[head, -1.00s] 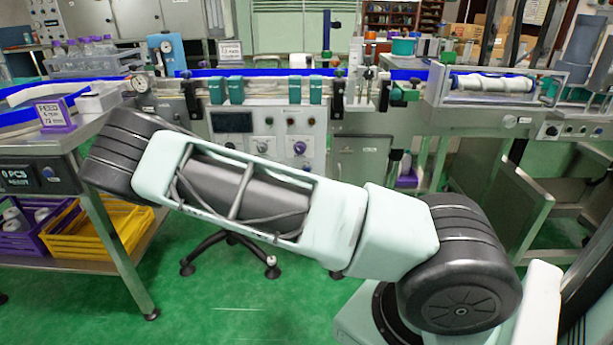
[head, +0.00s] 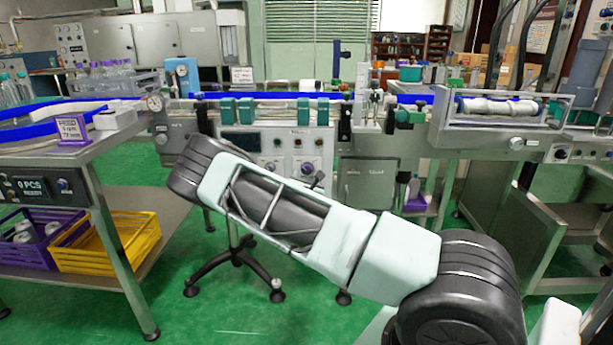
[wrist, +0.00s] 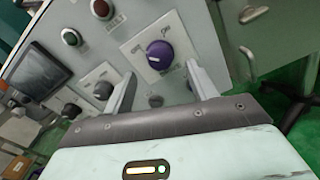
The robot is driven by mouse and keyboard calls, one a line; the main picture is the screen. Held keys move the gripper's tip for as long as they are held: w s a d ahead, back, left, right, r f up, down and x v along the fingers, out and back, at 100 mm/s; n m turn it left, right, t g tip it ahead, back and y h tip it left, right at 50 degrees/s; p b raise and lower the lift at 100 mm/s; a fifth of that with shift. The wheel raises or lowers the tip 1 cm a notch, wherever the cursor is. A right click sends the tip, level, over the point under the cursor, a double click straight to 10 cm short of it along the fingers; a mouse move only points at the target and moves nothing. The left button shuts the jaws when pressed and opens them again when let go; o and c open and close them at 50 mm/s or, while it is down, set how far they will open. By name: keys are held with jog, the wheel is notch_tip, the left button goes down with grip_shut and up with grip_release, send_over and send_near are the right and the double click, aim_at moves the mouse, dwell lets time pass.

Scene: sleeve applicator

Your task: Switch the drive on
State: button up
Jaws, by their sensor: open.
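The purple rotary knob (wrist: 160,54) sits on a light square plate with small OFF and ON lettering, on the grey control panel (wrist: 205,35). A pale mark shows on the knob's face, but I cannot tell clearly which label it points to. My gripper (wrist: 160,72) is open, with one finger on each side of the knob's lower area in the wrist view. The fingers appear apart from the knob; the depth gap is unclear.
Beside the knob are a red button (wrist: 101,8), a green button (wrist: 71,37), a dark screen (wrist: 40,70) and a black knob (wrist: 103,90). A stool base (head: 235,265) stands below the panel. A bench with a yellow crate (head: 112,243) is at left.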

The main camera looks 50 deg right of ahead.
aim_at(307, 171)
jog(key=shift+x, duration=2.05)
jog(key=shift+c, duration=0.4)
jog(key=c, duration=0.9)
